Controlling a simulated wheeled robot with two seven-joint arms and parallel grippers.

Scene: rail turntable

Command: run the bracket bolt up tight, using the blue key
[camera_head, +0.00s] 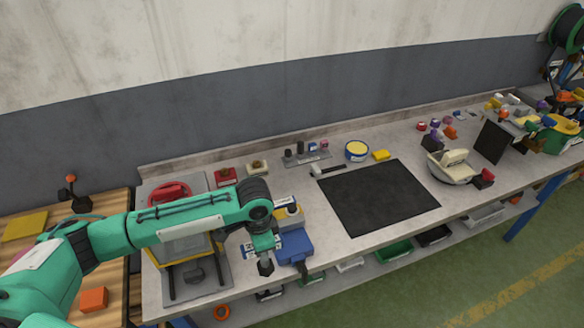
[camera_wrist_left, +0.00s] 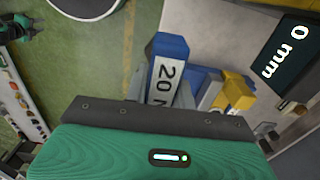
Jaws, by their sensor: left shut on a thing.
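My left gripper (camera_head: 265,262) is over the front edge of the bench, just left of a blue block-like fixture (camera_head: 295,247). In the left wrist view, the blue key (camera_wrist_left: 167,60), with a white "20 N" label partly cut off, stands between the grey fingers of the gripper (camera_wrist_left: 162,92). The gripper is shut on it. A yellow part (camera_wrist_left: 236,92) with blue and white pieces beside it shows right of the key. I cannot make out the bracket bolt or whether the key touches anything. My right gripper is not in view.
A black mat (camera_head: 378,197) lies clear mid-bench. A red-topped machine (camera_head: 168,192) stands left of the fixture. A hammer (camera_head: 328,169), yellow-topped tin (camera_head: 357,150) and yellow block (camera_head: 381,155) lie behind. A dark "0 mm" display (camera_wrist_left: 284,55) shows close by in the wrist view.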

